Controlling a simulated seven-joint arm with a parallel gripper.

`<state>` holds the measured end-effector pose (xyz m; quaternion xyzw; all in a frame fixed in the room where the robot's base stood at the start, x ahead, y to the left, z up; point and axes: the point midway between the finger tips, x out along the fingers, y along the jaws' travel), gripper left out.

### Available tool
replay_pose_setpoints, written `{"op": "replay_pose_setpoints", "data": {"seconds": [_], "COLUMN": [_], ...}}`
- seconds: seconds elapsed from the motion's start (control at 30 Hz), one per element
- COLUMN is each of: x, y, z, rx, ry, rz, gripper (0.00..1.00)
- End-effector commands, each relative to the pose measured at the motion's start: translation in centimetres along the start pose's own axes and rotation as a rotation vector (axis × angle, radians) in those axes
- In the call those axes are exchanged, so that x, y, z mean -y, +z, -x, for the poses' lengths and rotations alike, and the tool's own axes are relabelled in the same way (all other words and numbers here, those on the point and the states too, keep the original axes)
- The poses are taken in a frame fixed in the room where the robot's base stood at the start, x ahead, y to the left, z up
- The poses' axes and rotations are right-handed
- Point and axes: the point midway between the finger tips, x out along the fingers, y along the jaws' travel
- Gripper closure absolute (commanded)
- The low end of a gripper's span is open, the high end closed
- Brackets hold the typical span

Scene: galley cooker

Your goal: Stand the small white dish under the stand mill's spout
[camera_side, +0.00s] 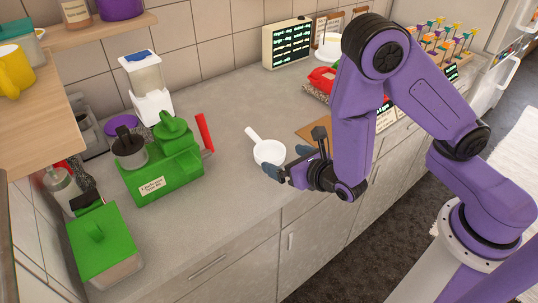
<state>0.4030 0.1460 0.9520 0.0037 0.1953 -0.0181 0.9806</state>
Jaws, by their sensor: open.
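A small white dish (269,152) with a straight handle lies on the grey counter, its handle pointing back and left. My gripper (287,161) is open and empty, just in front and to the right of the dish. One fingertip looks close to the dish rim; I cannot tell whether it touches. A white upright appliance (152,106) with a clear hopper and blue lid stands at the back left and looks like the stand mill. Its spout cannot be made out. No dish shows in front of it.
A green machine (160,177) with a red lever (205,133) stands left of the dish. A green-lidded container (104,243) is at the front left.

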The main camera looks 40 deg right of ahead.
Motion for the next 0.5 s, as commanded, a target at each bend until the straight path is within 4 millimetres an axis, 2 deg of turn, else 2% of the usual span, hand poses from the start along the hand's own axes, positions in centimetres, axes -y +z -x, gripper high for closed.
{"op": "replay_pose_setpoints", "data": {"seconds": [0.1, 0.27, 0.5], "x": [0.1, 0.1, 0.3], "y": [0.0, 0.1, 0.5], "z": [-1.2, -2.0, -5.2], "rx": [0.0, 0.0, 0.001], "ry": [-0.004, -0.003, -0.005], "rz": [-0.002, -0.001, -0.003], "gripper": [0.0, 0.0, 0.0]}}
